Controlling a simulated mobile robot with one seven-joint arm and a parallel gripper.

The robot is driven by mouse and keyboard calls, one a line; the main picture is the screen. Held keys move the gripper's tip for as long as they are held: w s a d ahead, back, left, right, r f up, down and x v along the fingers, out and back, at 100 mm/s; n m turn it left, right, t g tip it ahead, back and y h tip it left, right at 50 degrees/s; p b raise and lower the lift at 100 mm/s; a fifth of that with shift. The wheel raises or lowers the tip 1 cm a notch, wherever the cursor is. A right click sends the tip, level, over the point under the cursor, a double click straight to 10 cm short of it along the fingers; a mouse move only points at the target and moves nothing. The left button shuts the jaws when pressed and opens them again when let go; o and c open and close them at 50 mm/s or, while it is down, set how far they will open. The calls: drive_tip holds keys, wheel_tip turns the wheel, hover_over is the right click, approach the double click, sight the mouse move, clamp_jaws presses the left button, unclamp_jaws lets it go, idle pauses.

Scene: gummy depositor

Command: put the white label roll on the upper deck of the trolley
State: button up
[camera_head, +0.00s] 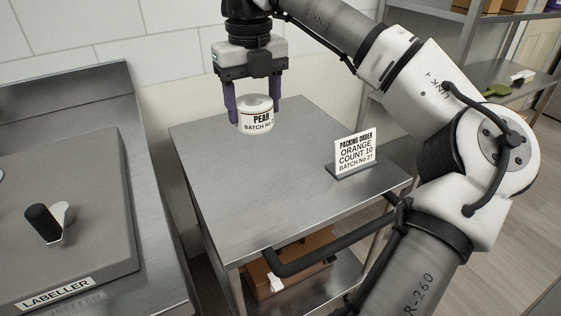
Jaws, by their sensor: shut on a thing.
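The white label roll (256,116) is upright, with a hole in its top and print reading "PEAR" and a batch number. My gripper (254,103) points down and is shut on it, one dark finger on each side. In the picture the roll overlaps the back part of the trolley's upper deck (265,185). I cannot tell whether its base touches the deck or hangs above it. The deck is flat grey metal, and the trolley's handle (310,258) is at the front.
A "PACKING ORDER" sign (354,152) reading orange, count 10, stands at the deck's right. The deck's middle and left are clear. A cardboard box (300,262) sits on the lower deck. The labeller (65,215) is at left, steel shelving (505,75) at back right.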

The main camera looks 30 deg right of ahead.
wheel_tip(320, 180, down, 19)
drive_tip(key=shift+f+b, duration=0.1)
drive_tip(key=shift+b, duration=0.25)
drive_tip(key=shift+f, duration=0.2)
drive_tip(key=o, duration=1.4)
drive_tip(key=shift+r, duration=0.1)
wheel_tip(320, 180, up, 12)
drive_tip(key=shift+r, duration=0.1)
